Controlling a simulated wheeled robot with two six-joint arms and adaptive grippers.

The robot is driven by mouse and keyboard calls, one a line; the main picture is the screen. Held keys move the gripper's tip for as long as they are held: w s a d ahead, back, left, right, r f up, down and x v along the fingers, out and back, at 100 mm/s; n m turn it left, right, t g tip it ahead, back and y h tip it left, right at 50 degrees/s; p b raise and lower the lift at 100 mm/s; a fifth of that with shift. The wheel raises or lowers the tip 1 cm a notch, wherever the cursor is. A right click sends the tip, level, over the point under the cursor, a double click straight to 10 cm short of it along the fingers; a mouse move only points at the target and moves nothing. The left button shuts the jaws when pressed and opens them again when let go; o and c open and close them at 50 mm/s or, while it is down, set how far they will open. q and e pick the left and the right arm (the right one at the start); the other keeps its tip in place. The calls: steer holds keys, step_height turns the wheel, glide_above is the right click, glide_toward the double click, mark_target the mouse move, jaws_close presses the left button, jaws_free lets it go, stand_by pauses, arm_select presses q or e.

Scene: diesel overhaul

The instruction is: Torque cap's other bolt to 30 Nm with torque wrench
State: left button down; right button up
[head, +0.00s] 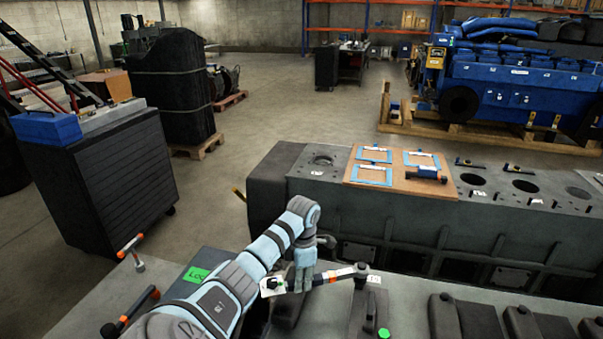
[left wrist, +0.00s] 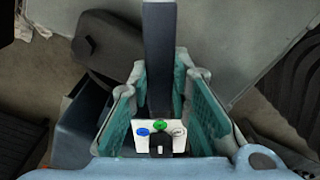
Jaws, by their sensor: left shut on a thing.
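My left gripper (head: 303,280) reaches over the front bench and is shut on the torque wrench (head: 335,275). The wrench lies roughly level, with orange bands and its dark head (head: 361,269) to the right. In the left wrist view the teal finger pads (left wrist: 160,105) flank the wrench's dark bar (left wrist: 159,50). A white plate with coloured dots (left wrist: 160,128) shows between the fingers. The wrench head is over a dark narrow piece, seemingly the cap (head: 362,308), with a green mark (head: 383,332) near its lower end. I cannot tell whether the head is seated on a bolt. My right gripper is not in view.
Several dark blocks (head: 443,318) stand to the right. Behind is an engine block (head: 400,232) with a wooden board (head: 350,178) on top.

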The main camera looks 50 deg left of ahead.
arm_select(q)
steer(key=shift+w+a+r, duration=0.1)
steer(key=shift+w+a, duration=0.1)
steer(key=shift+a, duration=0.15)
stand_by(0.3)
steer(key=shift+w+a, duration=0.1)
steer(key=shift+a, duration=0.1)
steer(key=shift+a, duration=0.1)
steer(key=shift+w+a, duration=0.1)
steer(key=shift+a, duration=0.15)
stand_by(0.5)
steer(key=shift+w+a+m, duration=0.15)
steer(key=shift+a+m, duration=0.15)
steer(key=shift+m, duration=0.1)
steer(key=shift+w+a+m, duration=0.15)
steer(key=shift+a+m, duration=0.15)
